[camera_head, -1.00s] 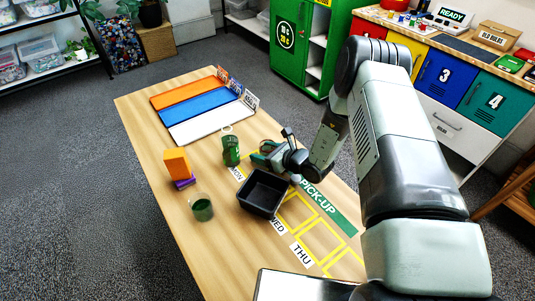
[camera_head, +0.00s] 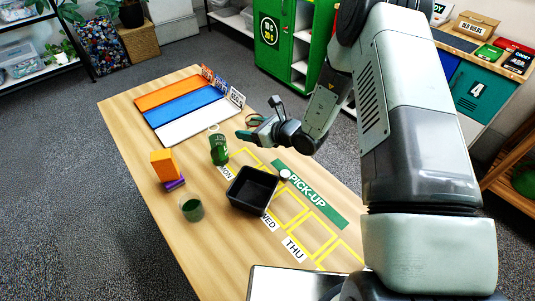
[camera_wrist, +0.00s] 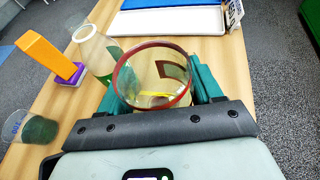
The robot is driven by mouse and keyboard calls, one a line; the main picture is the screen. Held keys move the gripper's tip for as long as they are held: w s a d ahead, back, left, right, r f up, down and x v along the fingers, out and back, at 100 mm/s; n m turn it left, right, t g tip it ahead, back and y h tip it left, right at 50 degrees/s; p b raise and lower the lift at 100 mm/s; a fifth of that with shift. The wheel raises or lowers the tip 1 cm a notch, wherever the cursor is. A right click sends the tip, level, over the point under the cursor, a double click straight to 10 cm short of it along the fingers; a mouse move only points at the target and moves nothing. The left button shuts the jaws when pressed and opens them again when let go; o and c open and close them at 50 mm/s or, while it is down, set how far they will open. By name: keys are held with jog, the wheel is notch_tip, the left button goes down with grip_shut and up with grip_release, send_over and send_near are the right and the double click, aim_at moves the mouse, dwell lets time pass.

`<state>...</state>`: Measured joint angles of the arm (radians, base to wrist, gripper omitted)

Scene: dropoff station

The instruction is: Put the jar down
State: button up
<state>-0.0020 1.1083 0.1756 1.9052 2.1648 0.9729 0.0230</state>
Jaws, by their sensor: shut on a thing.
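In the wrist view, a clear glass jar (camera_wrist: 152,92) with a dark red rim stands between the teal fingers of my gripper (camera_wrist: 153,90), which is shut on it. The jar's lower part is partly hidden by the gripper body. In the head view, my gripper (camera_head: 252,130) is over the far right edge of the wooden table (camera_head: 150,200), beyond the yellow-outlined spaces. The jar is small and hard to make out there. How high its base is above the table cannot be told.
A green container (camera_head: 218,151), a black bin (camera_head: 250,187), a glass with dark green contents (camera_head: 191,209) and an orange block (camera_head: 163,164) on a purple one stand nearby. Orange, blue and white trays (camera_head: 185,105) lie at the far end.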

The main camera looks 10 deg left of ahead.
jog(key=shift+d+r, duration=0.1)
jog(key=shift+r, duration=0.2)
jog(key=s+d+f, duration=0.1)
jog(key=s+d, duration=0.4)
jog(key=d, duration=0.4)
jog(key=n+g+y, duration=0.1)
jog(key=n+g, duration=0.1)
jog(key=g, duration=0.1)
send_over(303, 205)
notch_tip(303, 205, down, 4)
jog(key=shift+r, duration=0.2)
jog(key=shift+f, duration=2.55)
jog(key=o, duration=1.2)
jog(key=shift+f, duration=0.1)
jog(key=shift+c, duration=0.2)
